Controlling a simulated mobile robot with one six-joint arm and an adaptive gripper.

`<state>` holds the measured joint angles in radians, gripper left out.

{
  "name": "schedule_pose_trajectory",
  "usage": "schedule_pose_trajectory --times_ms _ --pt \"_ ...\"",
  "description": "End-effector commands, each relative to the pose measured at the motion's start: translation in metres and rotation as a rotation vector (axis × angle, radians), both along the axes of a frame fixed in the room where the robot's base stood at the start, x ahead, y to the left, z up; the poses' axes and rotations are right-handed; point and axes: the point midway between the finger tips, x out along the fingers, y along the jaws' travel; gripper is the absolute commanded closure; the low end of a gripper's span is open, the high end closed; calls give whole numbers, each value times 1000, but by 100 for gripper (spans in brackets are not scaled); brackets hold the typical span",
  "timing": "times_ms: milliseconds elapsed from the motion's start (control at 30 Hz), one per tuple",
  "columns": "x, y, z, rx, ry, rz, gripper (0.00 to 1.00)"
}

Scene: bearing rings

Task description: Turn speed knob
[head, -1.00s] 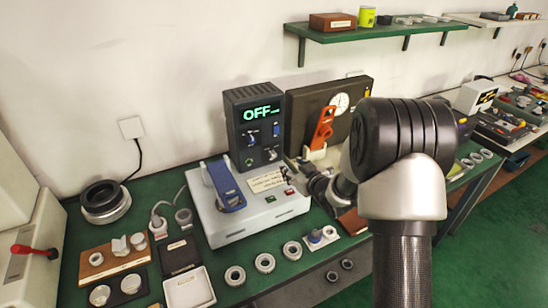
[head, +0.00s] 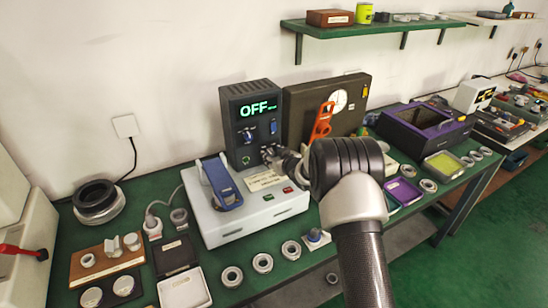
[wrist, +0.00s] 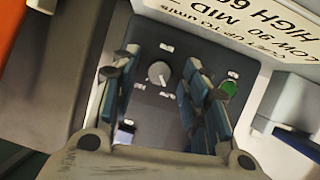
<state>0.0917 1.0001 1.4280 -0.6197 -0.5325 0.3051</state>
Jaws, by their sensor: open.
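The dark control box (head: 238,118) stands upright on the bench and its display (head: 258,108) reads OFF in green. The grey round speed knob (wrist: 159,73) with a pale pointer mark shows in the wrist view, on the dark panel with small labels around it. My gripper (wrist: 165,98) is open, its blue-padded fingers on either side of the knob in that view, with nothing held. I cannot tell whether they touch it. In the head view my gripper (head: 272,155) is at the box's lower front and hides the knob.
A pale machine (head: 213,222) with a blue lever (head: 222,184) stands before the box. A white card (wrist: 240,22) with speed settings and a green button (wrist: 229,88) lie near the fingers. An orange tool (head: 322,122) stands right of the box. Several metal rings line the bench front.

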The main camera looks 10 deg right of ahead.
Motion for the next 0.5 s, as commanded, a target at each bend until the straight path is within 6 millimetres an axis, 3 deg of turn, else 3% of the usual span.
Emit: schedule_pose_trajectory --times_ms 200,500 --pt "0 0 0 0 0 0 58" --pt "0 0 0 0 -1 0 78"
